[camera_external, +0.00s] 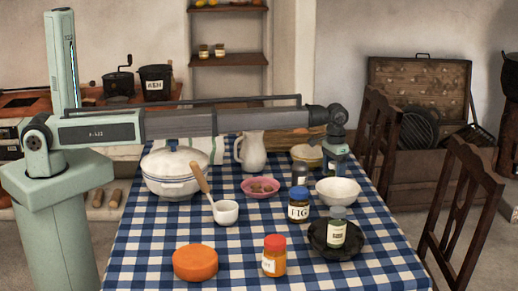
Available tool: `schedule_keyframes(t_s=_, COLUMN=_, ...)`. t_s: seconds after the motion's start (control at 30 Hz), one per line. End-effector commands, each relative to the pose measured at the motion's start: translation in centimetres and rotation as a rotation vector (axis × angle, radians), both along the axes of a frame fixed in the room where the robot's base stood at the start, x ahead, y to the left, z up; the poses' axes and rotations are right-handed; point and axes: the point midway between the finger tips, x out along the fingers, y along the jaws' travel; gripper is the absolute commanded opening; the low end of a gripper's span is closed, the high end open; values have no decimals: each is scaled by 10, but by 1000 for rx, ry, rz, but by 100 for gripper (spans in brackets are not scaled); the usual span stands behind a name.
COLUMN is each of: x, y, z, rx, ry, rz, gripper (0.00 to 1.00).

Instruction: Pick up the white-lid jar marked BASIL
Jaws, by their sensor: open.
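No label legible as BASIL shows. A dark green jar with a pale lid and a white label (336,234) stands in a black dish (318,240) at the table's front right; its label is too small to read. A jar marked FIG (298,211) with a dark lid stands behind and left of it. A red-lid jar (274,261) with orange contents stands at the front. My gripper (331,171) is open, above the back right of the table, behind the white bowl (338,191) and apart from the jars. Its fingertips are small and partly hidden.
A small grey container (300,174) stands behind the FIG jar. Chairs line the right side.

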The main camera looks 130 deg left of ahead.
Motion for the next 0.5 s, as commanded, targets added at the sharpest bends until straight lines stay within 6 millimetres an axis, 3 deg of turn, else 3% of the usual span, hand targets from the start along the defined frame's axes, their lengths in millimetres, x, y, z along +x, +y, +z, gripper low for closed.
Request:
schedule_keyframes(t_s=0.17, x=0, y=0, z=0, rx=1, ry=0, rz=0, gripper=74)
schedule_keyframes(t_s=0.5, x=0, y=0, z=0, rx=1, ry=0, rz=0, gripper=42)
